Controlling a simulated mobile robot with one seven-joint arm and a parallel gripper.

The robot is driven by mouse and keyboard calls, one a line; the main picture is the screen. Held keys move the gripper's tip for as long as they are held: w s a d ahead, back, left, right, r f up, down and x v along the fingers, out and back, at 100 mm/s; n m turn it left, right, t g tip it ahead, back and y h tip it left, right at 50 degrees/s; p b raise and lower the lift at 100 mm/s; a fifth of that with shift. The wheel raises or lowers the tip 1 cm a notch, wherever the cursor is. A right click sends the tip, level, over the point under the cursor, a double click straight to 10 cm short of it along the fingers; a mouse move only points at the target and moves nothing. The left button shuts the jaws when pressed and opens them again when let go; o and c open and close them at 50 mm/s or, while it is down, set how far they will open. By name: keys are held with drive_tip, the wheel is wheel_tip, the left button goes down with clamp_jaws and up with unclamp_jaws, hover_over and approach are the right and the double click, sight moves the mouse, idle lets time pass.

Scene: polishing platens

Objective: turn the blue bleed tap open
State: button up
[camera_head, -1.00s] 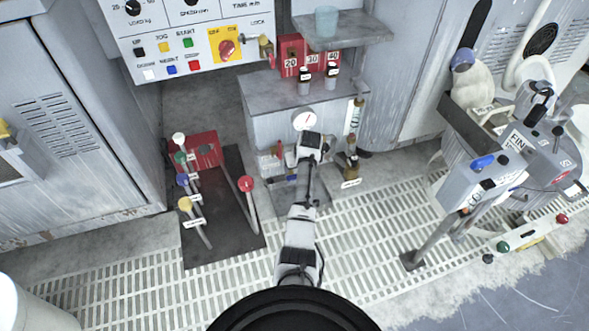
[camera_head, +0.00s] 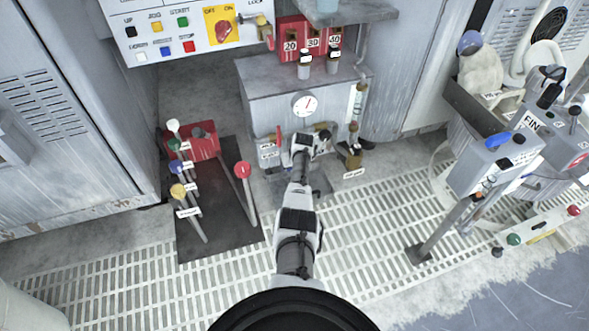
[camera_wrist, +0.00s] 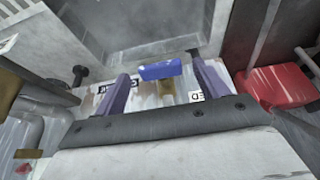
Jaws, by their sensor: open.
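The blue tap handle (camera_wrist: 160,70) shows in the wrist view as a short blue bar. It lies between the tips of my open gripper (camera_wrist: 158,72), with a gap on each side. A white label ending in "ED" (camera_wrist: 197,96) is partly hidden by the right finger. In the head view my wrist hangs in front of the grey cabinet with the round gauge (camera_head: 305,104), and the fingers cannot be made out there. The blue tap is hidden behind my arm in that view.
A red block (camera_wrist: 285,86) stands right of the fingers in the wrist view. Brass fittings (camera_head: 349,155) sit right of my wrist. Colour-knobbed levers (camera_head: 178,191) and a red-knobbed lever (camera_head: 243,170) stand on a dark plate at left.

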drive_tip(key=shift+w+f, duration=0.1)
drive_tip(key=shift+f, duration=0.05)
drive_tip(key=c, duration=1)
drive_tip(key=shift+a, duration=0.15)
drive_tip(key=t+h, duration=0.1)
drive_tip(key=h, duration=0.1)
drive_tip(key=a+n+h+b, duration=0.1)
drive_tip(key=h, duration=0.1)
drive_tip(key=t+h+b, duration=0.1)
drive_tip(key=h, duration=0.1)
drive_tip(key=shift+s+a+f+t, duration=0.2)
drive_tip(key=shift+s+f+t, duration=0.05)
drive_tip(key=shift+f+t, duration=0.1)
drive_tip(key=shift+n+h, duration=0.3)
drive_tip(key=shift+r, duration=0.1)
